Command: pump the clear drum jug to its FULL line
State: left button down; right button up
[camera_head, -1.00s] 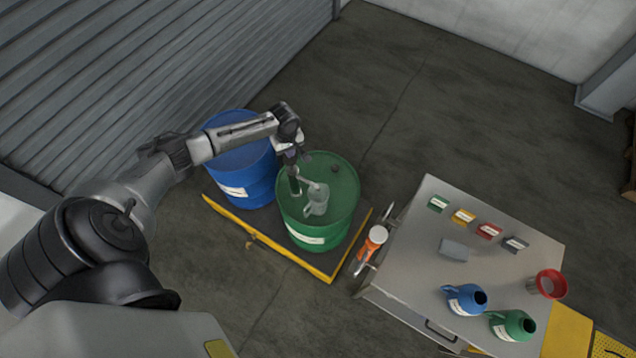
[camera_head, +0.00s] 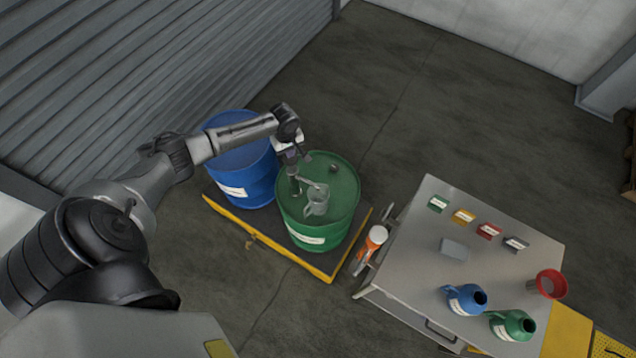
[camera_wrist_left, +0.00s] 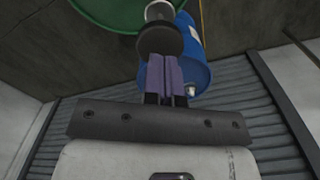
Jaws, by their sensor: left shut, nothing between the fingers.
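The clear jug (camera_head: 317,206) stands on the lid of the green drum (camera_head: 318,235), under the spout of a grey pump (camera_head: 295,185). The liquid level and FULL line are too small to make out. My left gripper (camera_head: 292,163) points down at the top of the pump. In the left wrist view, its purple-padded fingers (camera_wrist_left: 165,78) are together with nothing between them. A dark round pump head (camera_wrist_left: 160,40) lies just beyond their tips; whether they touch it is unclear. My right gripper is in neither view.
A blue drum (camera_head: 240,180) stands beside the green one on a yellow-edged pallet (camera_head: 265,240). To the right, a steel bench (camera_head: 400,265) carries a blue jug (camera_head: 465,299), a green jug (camera_head: 513,325), a red funnel (camera_head: 548,284) and several coloured tags. An orange-and-white bottle (camera_head: 371,243) is at its side.

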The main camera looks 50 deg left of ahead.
pick_arm(q)
jog(key=shift+f, duration=0.25)
jog(key=shift+f, duration=0.35)
jog(key=shift+f+b, duration=0.35)
jog(key=shift+b, duration=0.1)
